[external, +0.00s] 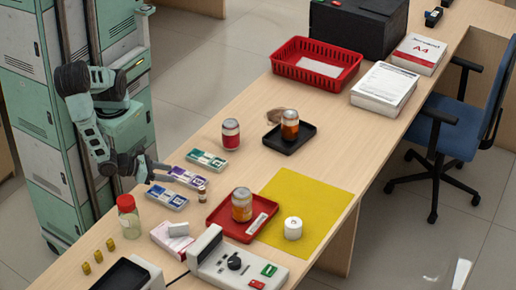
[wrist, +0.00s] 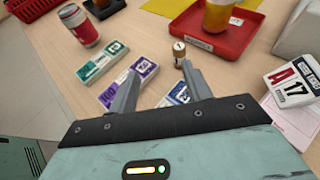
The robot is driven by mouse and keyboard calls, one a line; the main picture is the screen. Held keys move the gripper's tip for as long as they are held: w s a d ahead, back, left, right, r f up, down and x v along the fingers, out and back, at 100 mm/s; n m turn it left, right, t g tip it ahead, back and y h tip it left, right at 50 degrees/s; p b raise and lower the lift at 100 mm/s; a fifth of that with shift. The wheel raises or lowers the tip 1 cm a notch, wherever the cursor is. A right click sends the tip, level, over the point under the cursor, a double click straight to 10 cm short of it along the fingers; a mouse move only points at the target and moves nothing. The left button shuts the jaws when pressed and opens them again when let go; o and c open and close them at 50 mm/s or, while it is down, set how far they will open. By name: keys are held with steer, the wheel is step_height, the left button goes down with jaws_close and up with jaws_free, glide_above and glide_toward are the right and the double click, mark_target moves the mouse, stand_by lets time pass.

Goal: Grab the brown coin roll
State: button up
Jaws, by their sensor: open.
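The brown coin roll (external: 202,195) is a small upright cylinder with a pale top on the wooden counter, left of the red tray. In the wrist view, the coin roll (wrist: 179,47) stands just beyond the tip of the right finger. My gripper (external: 165,172) is open and empty, low over the colored note bundles. In the wrist view, my gripper (wrist: 160,74) has its two fingers spread with note bundles visible between and beyond them. I cannot tell whether the right fingertip touches the roll.
Purple (external: 188,178), blue (external: 167,197) and green (external: 207,160) note bundles lie around the gripper. The red tray (external: 217,213) holds a jar. A red-capped jar (external: 128,215) and a can (external: 231,134) stand nearby. Several yellow rolls (external: 97,256) stand at front left.

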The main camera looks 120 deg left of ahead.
mark_target(208, 201)
steer(key=d, duration=0.1)
steer(key=d+f+m+t, duration=0.1)
steer(key=m+h, duration=0.1)
steer(key=shift+s+d+f+t, duration=0.15)
steer(key=shift+d+f+t, duration=0.15)
steer(key=shift+d, duration=0.1)
steer(key=shift+w+a+f, duration=0.1)
steer(key=shift+w+f, duration=0.05)
steer(key=shift+w, duration=0.05)
steer(key=p+x, duration=0.1)
steer(key=x, duration=1.5)
steer(key=shift+w+a+f, duration=0.2)
steer(key=shift+f, duration=0.05)
jaws_close()
